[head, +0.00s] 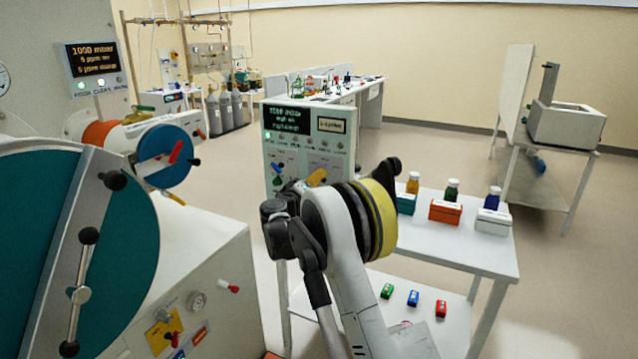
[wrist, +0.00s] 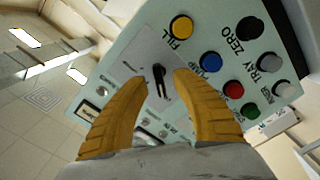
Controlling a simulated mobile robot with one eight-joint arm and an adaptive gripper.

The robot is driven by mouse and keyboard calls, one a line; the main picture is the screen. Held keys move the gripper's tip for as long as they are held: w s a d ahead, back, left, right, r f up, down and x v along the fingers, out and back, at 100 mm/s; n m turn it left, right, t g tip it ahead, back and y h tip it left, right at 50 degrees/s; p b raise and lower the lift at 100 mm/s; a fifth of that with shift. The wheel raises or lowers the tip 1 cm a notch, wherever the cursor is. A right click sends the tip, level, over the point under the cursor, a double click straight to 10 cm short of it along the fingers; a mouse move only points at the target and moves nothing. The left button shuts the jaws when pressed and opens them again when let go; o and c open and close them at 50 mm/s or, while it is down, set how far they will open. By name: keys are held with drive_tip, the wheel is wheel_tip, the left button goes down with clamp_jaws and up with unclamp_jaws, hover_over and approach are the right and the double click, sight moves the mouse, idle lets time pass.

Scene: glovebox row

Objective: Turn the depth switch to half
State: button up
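A pale green control panel (head: 342,145) stands in the middle of the head view, with dark displays along its top. In the wrist view, a black lever-like switch knob (wrist: 158,82) sits on the panel face (wrist: 130,52); its label is too small to read, so I cannot confirm it is the depth switch. My gripper (wrist: 162,80) is open, with its ochre fingers on either side of the knob and a visible gap to each.
Beside the knob are a yellow FILL button (wrist: 181,27), a blue PUMP button (wrist: 210,62), a black ZERO button (wrist: 250,28) and a red button (wrist: 233,90). A glovebox (head: 215,260) is close left.

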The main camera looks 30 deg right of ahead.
drive_tip(key=shift+w+d, duration=0.4)
drive_tip(key=shift+d, duration=0.1)
clamp_jaws()
drive_tip(key=shift+r+m+p, duration=0.15)
drive_tip(key=shift+m+p, duration=0.2)
drive_tip(key=shift+m, duration=0.75)
drive_tip(key=m, duration=0.3)
drive_tip(key=shift+p, duration=0.3)
